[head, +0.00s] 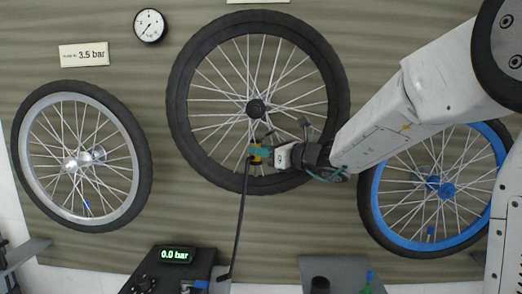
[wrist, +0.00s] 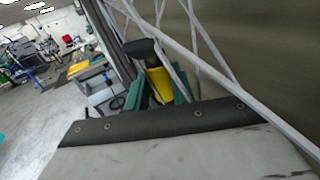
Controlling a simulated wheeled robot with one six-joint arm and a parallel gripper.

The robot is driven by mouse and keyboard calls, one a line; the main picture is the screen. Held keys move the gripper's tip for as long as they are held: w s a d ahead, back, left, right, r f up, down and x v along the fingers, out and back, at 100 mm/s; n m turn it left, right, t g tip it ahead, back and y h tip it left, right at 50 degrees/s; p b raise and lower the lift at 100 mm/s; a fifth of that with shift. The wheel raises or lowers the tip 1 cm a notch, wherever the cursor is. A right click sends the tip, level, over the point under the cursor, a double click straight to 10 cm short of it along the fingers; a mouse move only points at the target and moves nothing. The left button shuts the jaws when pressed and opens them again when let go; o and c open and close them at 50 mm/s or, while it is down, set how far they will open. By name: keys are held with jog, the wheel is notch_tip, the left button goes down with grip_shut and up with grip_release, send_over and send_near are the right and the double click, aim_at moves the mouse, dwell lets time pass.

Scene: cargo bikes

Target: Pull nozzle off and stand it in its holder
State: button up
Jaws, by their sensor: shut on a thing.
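My gripper (head: 262,152) is at the lower part of the middle wheel (head: 337,82), in front of its spokes near the rim. Its teal fingers are shut on the yellow nozzle (head: 256,159). In the wrist view the nozzle (wrist: 158,80) shows a yellow body and a black top between the teal fingers (wrist: 158,97), close to the spokes. A black hose (head: 240,210) hangs from the nozzle towards the pump unit. The valve is hidden, so I cannot tell whether the nozzle is still on it. I cannot identify the holder for certain.
The pump unit (head: 205,262) at the bottom shows 0.0 bar on its display (head: 175,255). A grey stand (head: 345,265) is right of it. A silver-rimmed wheel (head: 30,150) hangs left, a blue-rimmed wheel (head: 398,238) right. A gauge (head: 150,26) and a 3.5 bar sign (head: 83,54) are above.

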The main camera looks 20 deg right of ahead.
jog(key=shift+r, duration=0.85)
jog(key=shift+o, duration=0.2)
jog(key=shift+w+r, duration=0.1)
jog(key=shift+r, duration=0.05)
jog(key=o, duration=1)
